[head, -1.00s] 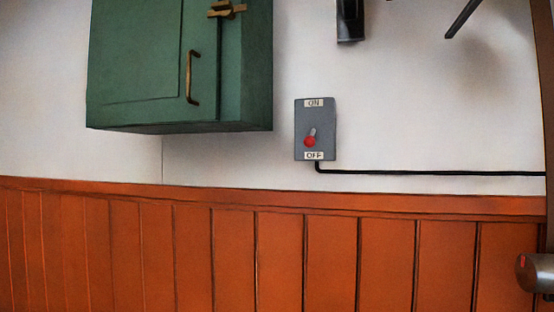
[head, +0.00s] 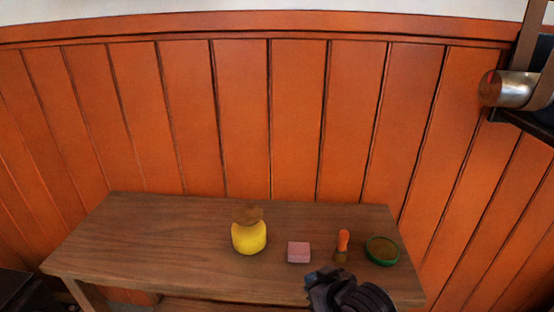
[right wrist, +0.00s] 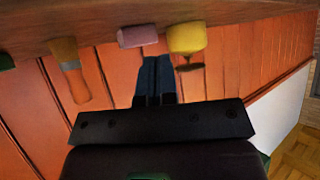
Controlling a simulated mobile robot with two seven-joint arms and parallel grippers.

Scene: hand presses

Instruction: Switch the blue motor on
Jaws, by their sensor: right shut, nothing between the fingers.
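The grey ON/OFF switch box is out of view now; the head view is turned down to a bench. No clearly blue motor can be made out. My right gripper (head: 322,282) is over the front edge of the wooden bench, right of centre. In the right wrist view its two dark fingers (right wrist: 156,72) are together with nothing between them. They point towards the pink block (right wrist: 137,36) and the yellow pot (right wrist: 187,38), apart from both as far as I can tell. My left gripper is not in view.
The bench (head: 150,235) carries the yellow pot (head: 249,238), the pink block (head: 299,252), an orange-handled brush (head: 343,244) and a green-rimmed round dish (head: 382,250). Orange panelling (head: 240,110) stands behind. A metal cylinder (head: 512,89) juts out at the upper right. The bench's left half is clear.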

